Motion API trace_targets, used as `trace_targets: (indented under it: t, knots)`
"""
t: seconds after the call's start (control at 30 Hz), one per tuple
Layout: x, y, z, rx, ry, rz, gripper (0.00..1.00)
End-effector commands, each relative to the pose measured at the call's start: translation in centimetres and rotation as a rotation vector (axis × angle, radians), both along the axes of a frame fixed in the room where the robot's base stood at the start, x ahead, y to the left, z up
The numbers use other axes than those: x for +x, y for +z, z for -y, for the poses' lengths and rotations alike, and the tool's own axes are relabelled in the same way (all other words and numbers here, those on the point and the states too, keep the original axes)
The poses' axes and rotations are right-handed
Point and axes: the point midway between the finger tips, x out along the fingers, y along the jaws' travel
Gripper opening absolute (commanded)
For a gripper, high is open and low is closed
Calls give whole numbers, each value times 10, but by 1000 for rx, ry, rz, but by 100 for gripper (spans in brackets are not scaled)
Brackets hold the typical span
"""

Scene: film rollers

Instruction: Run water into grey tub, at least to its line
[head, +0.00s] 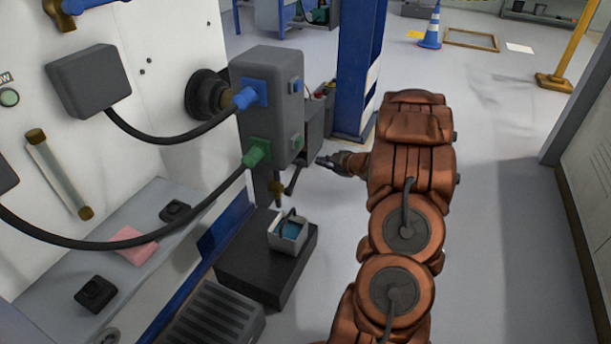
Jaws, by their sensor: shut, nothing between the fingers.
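A small grey tub (289,243) with a dark handle stands upright on a black block, low in the middle of the head view. Blue shows inside it; I cannot tell whether this is water, and I cannot make out its line. I cannot tell whether water is running. My gripper (320,161) is shut and empty, a little right of and above the lever, seemingly apart from it.
The grey box (270,105) carries blue and green plugs with black cables. The black block (262,262) bears the tub. A blue post (358,65) stands behind my gripper. A shelf (150,215) at left holds small items.

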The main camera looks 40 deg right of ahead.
Motion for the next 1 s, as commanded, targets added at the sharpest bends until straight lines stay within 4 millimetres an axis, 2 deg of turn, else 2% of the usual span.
trace_targets:
  t: [0.03, 0.63, 0.77, 1.0]
  knots:
    - [0, -11, 2, 6, 4, -3, 0]
    - [-1, -8, -8, 141, -2, -105, 0]
    - [10, -15, -11, 142, 1, -104, 0]
    - [44, -36, -16, 138, 1, -103, 0]
